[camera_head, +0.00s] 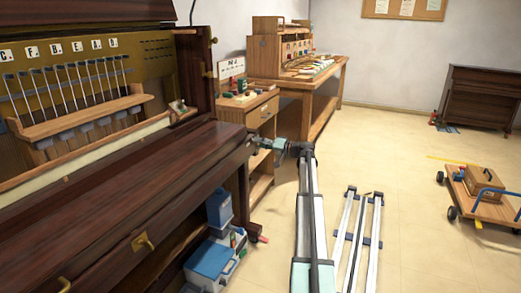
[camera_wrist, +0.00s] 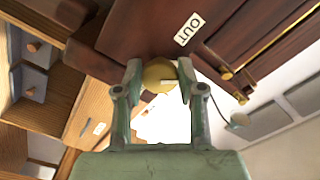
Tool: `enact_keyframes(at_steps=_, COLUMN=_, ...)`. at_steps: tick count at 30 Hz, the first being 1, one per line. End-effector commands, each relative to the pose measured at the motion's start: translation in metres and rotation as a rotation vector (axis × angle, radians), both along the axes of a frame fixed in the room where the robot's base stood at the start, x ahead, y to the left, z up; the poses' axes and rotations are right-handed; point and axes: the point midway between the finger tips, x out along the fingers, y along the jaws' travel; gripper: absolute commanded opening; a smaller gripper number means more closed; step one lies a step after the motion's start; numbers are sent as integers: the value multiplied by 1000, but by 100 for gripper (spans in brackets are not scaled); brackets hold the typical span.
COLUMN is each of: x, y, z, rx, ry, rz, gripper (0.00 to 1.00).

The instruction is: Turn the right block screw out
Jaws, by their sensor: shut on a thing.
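The right block screw (camera_wrist: 157,74) has a round brass head and shows in the wrist view between my two fingertips. My gripper (camera_wrist: 159,70) is shut on it, one finger on each side. A small label reading OUT (camera_wrist: 189,29) is on the dark piano wood beside it. In the head view my gripper (camera_head: 257,140) is at the right end of the dark wooden piano (camera_head: 110,215). The screw cannot be made out in the head view. The shank of the screw is hidden in the wrist view.
A drawer cabinet (camera_head: 262,112) and a wooden workbench (camera_head: 325,95) stand behind the piano's right end. Blue boxes (camera_head: 212,258) lie beneath the piano. A wheeled trolley (camera_head: 485,205) is at the right.

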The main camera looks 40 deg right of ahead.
Motion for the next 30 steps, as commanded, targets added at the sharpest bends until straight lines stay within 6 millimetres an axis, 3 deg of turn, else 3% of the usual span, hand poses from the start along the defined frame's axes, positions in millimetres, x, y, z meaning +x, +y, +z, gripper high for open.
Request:
enact_keyframes(at_steps=18, x=3, y=-2, z=-5, rx=-511, ry=-272, rz=-2, gripper=4)
enact_keyframes(at_steps=30, x=3, y=-3, z=-2, rx=-741, ry=-395, rz=-2, gripper=4)
